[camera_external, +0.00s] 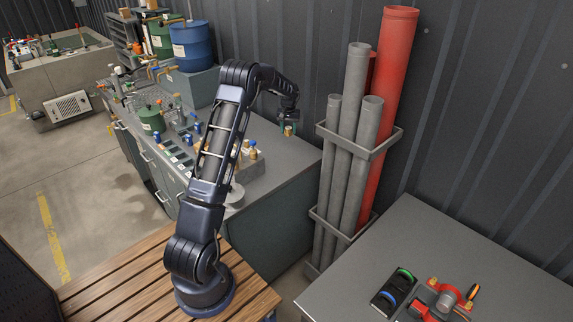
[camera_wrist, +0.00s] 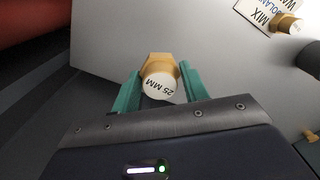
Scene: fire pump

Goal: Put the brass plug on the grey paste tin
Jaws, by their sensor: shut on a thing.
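My gripper (camera_external: 289,124) is at the end of my outstretched arm, over the right end of the grey workbench. In the wrist view its green fingers (camera_wrist: 160,88) are shut on a brass plug (camera_wrist: 157,62) with a white end face marked "25 MM". The plug appears held clear of the bench; its height is hard to tell. A pale grey round thing (camera_external: 235,195) beside my arm near the bench's front edge may be the grey paste tin, but I cannot be sure. It is partly hidden by my arm.
The workbench (camera_external: 292,158) carries several small brass and blue-topped items (camera_external: 248,150), a green can (camera_external: 151,119) and a blue drum (camera_external: 192,45). Grey pipes (camera_external: 354,90) and a red pipe (camera_external: 391,70) stand right of my gripper. A white label card (camera_wrist: 262,14) shows in the wrist view.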

